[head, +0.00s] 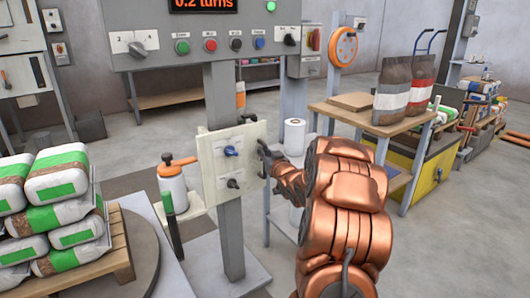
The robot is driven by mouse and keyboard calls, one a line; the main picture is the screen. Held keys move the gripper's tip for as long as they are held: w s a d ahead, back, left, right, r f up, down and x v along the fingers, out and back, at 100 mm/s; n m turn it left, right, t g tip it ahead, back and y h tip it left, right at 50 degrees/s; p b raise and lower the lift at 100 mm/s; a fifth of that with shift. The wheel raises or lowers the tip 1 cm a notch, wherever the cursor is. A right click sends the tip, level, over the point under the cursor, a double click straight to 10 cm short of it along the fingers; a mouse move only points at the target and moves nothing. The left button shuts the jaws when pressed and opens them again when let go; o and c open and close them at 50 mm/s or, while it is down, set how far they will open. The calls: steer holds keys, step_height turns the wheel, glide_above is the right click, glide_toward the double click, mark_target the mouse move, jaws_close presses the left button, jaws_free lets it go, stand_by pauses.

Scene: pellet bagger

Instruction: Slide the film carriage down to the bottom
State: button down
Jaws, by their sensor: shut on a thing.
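A pale panel (209,182) with a blue knob (230,151) and a dark knob (233,183) is on a grey upright post (229,238). My gripper (264,160) is at the panel's right edge, shut on a small part that its fingers mostly hide. A white roll (294,136), which looks like film, stands upright just behind and right of my gripper. My copper arm hides part of what is below the roll. I cannot tell for sure which part is the film carriage.
A control box (200,64) with buttons and a "0.2 turns" display is above. White-and-green bags (58,176) are stacked on a pallet (117,244) over a round turntable (145,262) at left. A bench (354,121) with bags is at right. Open floor (455,235) is at lower right.

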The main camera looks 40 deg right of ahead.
mark_target(261, 182)
step_height(261, 182, down, 15)
steer(key=shift+r, duration=0.1)
stand_by(0.3)
steer(key=c, duration=1.4)
jaws_free()
steer(key=shift+o, duration=1.3)
steer(key=shift+s, duration=0.1)
steer(key=v, duration=1.1)
steer(key=shift+s, duration=0.35)
steer(key=shift+a+r, duration=0.1)
steer(key=shift+a, duration=0.05)
